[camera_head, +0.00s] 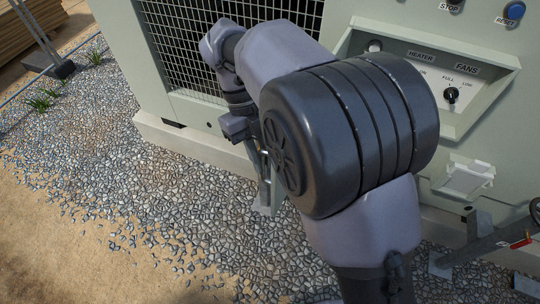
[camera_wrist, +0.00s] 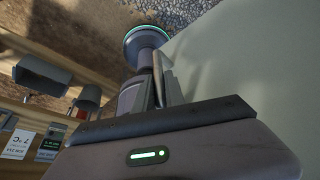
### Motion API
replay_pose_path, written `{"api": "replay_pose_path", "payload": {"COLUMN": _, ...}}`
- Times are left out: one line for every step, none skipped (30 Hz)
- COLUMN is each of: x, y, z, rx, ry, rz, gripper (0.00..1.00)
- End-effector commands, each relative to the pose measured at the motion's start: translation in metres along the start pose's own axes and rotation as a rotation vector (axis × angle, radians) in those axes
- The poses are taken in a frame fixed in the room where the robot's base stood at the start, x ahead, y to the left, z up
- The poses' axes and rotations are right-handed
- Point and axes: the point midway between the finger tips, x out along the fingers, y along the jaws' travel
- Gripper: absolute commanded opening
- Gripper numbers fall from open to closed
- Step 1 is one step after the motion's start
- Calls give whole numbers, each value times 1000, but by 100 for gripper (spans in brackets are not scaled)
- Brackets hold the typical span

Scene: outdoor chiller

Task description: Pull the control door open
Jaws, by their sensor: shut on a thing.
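My gripper (camera_wrist: 158,84) is shut on a thin part next to a flat pale green panel (camera_wrist: 250,75) in the wrist view. The panel looks like the control door, and the thin part may be its handle or edge. In the head view my gripper (camera_head: 264,180) points down in front of the chiller's pale green body (camera_head: 115,25), left of my large dark arm joint. A small pale green piece shows by the fingertips. My arm hides most of the door there, so I cannot tell how far open it stands.
A recessed panel (camera_head: 490,65) with heater and fans knobs is at the right. A white latch-like fitting (camera_head: 464,178) and pipe (camera_head: 490,243) with a red handle are below it. A wire grille (camera_head: 190,40) is behind my arm. Gravel (camera_head: 130,190) lies open at left.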

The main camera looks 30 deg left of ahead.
Motion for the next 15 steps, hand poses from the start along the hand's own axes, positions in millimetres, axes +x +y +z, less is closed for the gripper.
{"api": "replay_pose_path", "payload": {"x": -1, "y": 1, "z": 0, "rx": -1, "ry": 0, "rz": 0, "gripper": 0}}
{"api": "replay_pose_path", "payload": {"x": -1, "y": 1, "z": 1, "rx": -1, "ry": 0, "rz": 0, "gripper": 0}}
{"api": "replay_pose_path", "payload": {"x": -1, "y": 1, "z": 1, "rx": -2, "ry": 0, "rz": 0, "gripper": 0}}
{"api": "replay_pose_path", "payload": {"x": -1, "y": 2, "z": 1, "rx": -2, "ry": 0, "rz": 0, "gripper": 0}}
{"api": "replay_pose_path", "payload": {"x": -1, "y": 2, "z": 1, "rx": -2, "ry": -1, "rz": 0, "gripper": 0}}
{"api": "replay_pose_path", "payload": {"x": -1, "y": 2, "z": 2, "rx": -2, "ry": -1, "rz": 0, "gripper": 0}}
{"api": "replay_pose_path", "payload": {"x": -1, "y": 2, "z": 2, "rx": -3, "ry": -1, "rz": 0, "gripper": 0}}
{"api": "replay_pose_path", "payload": {"x": -1, "y": 2, "z": 2, "rx": -3, "ry": -1, "rz": -1, "gripper": 0}}
{"api": "replay_pose_path", "payload": {"x": -1, "y": 2, "z": 2, "rx": -3, "ry": -1, "rz": -1, "gripper": 0}}
{"api": "replay_pose_path", "payload": {"x": -1, "y": 2, "z": 2, "rx": -3, "ry": -1, "rz": -1, "gripper": 0}}
{"api": "replay_pose_path", "payload": {"x": -1, "y": 2, "z": 2, "rx": -3, "ry": -1, "rz": -1, "gripper": 0}}
{"api": "replay_pose_path", "payload": {"x": -2, "y": 1, "z": 2, "rx": -3, "ry": -1, "rz": -1, "gripper": 0}}
{"api": "replay_pose_path", "payload": {"x": -2, "y": 1, "z": 2, "rx": -3, "ry": -1, "rz": -1, "gripper": 0}}
{"api": "replay_pose_path", "payload": {"x": -2, "y": 1, "z": 2, "rx": -3, "ry": -2, "rz": -1, "gripper": 0}}
{"api": "replay_pose_path", "payload": {"x": -2, "y": 1, "z": 2, "rx": -3, "ry": -2, "rz": 0, "gripper": 22}}
